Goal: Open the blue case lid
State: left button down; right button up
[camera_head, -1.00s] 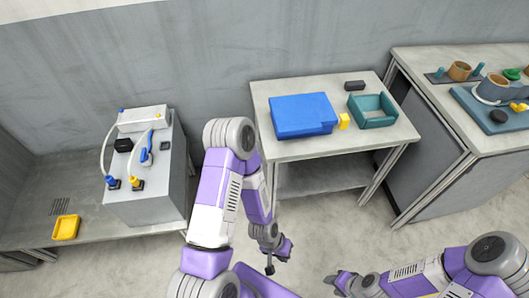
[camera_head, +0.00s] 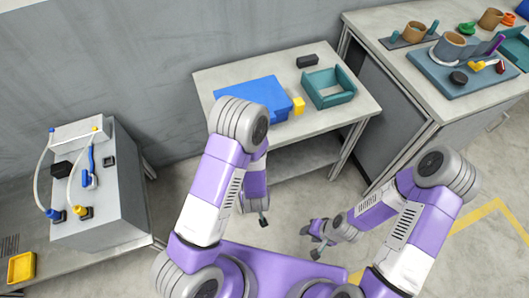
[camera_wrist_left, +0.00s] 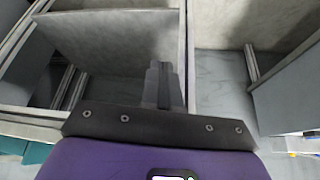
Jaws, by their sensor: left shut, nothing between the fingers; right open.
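The blue case (camera_head: 268,91) lies flat on the small grey table (camera_head: 222,80), and its lid looks shut. My left arm covers its front left part. My left gripper (camera_head: 263,220) hangs in front of and below the table, apart from the case. In the left wrist view its fingers (camera_wrist_left: 163,84) are together with nothing between them. My right gripper (camera_head: 310,242) is low above the floor in front of the table, open and empty.
A yellow block (camera_head: 298,106) stands by the case's right side, with a teal tray (camera_head: 330,98) and a dark block (camera_head: 307,61) nearby. A grey machine (camera_head: 95,195) stands left. A bench (camera_head: 400,60) with cups stands right. Floor between is clear.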

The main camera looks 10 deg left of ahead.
pick_arm(q)
jog(key=w+d+r+n+t+y+b, duration=0.1)
jog(key=w+r+t+y, duration=0.3)
jog(key=r, duration=0.4)
jog(key=w+d+r+n+t+y+b, duration=0.1)
jog(key=w+r+n+t+y, duration=0.2)
jog(key=r, duration=0.5)
jog(key=w+a+f+m+t+b, duration=0.1)
jog(key=w+a+f+b, duration=0.1)
jog(key=w+a, duration=0.1)
jog(key=shift+w+f+b, duration=0.35)
jog(key=shift+w+f, duration=0.05)
jog(key=shift+w, duration=0.45)
jog(key=shift+w, duration=0.1)
jog(key=shift+r+x, duration=0.2)
jog(key=shift+x, duration=0.7)
jog(key=shift+r+x, duration=0.2)
jog(key=shift+x, duration=0.7)
jog(key=shift+r+x, duration=0.15)
jog(key=shift+x, duration=0.7)
jog(key=shift+w+a, duration=0.1)
jog(key=shift+r, duration=0.1)
